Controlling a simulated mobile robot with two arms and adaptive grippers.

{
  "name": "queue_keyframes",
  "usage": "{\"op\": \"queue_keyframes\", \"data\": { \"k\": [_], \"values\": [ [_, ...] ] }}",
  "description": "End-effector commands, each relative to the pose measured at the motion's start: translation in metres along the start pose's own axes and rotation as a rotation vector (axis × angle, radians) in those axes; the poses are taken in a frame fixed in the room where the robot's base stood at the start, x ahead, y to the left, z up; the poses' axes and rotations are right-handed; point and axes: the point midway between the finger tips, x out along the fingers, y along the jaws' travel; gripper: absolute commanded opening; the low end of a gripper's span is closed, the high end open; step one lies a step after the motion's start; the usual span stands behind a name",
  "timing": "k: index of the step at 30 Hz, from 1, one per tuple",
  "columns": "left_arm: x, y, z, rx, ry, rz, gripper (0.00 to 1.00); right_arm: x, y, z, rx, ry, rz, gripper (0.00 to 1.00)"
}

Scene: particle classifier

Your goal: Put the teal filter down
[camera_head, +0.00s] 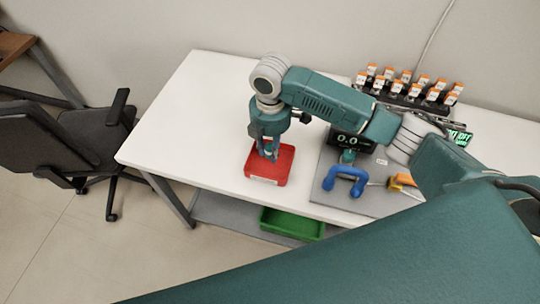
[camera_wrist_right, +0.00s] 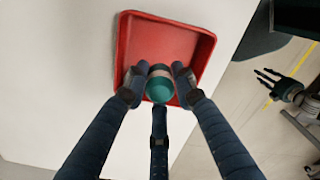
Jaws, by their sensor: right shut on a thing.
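My right gripper (camera_head: 268,148) points down over the red tray (camera_head: 283,165) on the white table. In the right wrist view, its three fingers are closed around the teal filter (camera_wrist_right: 160,88), a small rounded piece with a pale band. The filter is over the tray (camera_wrist_right: 122,45), near its front edge. I cannot tell whether it touches the tray floor. The rest of the visible tray is empty. My left gripper (camera_wrist_right: 280,85) shows at the right of the right wrist view, away from the table, fingers spread and empty.
A rack of orange-capped vials (camera_head: 408,88) stands at the back. A green bin (camera_head: 292,223) is below the table. The table's left part is clear.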

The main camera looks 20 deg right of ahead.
Motion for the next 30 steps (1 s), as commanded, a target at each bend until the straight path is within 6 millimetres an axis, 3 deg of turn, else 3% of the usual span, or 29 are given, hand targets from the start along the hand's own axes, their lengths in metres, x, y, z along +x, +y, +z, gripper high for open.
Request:
{"op": "queue_keyframes", "data": {
  "k": [12,23,24,27,30],
  "values": [
    [-0.006,-0.003,-0.003,-0.002,0.003,-0.003,0.4,0.046,0.0,0.0,-0.001,-0.001,0.0,0.0],
    [-0.005,0.003,-0.004,0.001,0.005,0.003,0.4,0.05,0.0,0.0,-0.001,0.0,0.0,0.0],
    [-0.005,0.003,-0.004,0.001,0.005,0.004,0.4,0.05,0.0,0.0,-0.001,0.0,0.0,0.28],
    [-0.005,0.004,-0.004,0.001,0.005,0.004,0.4,0.05,0.0,0.0,-0.001,-0.001,0.0,0.45],
    [-0.005,0.004,-0.004,0.001,0.005,0.004,0.4,0.05,0.0,0.0,-0.001,-0.001,0.0,0.45]
  ]
}}
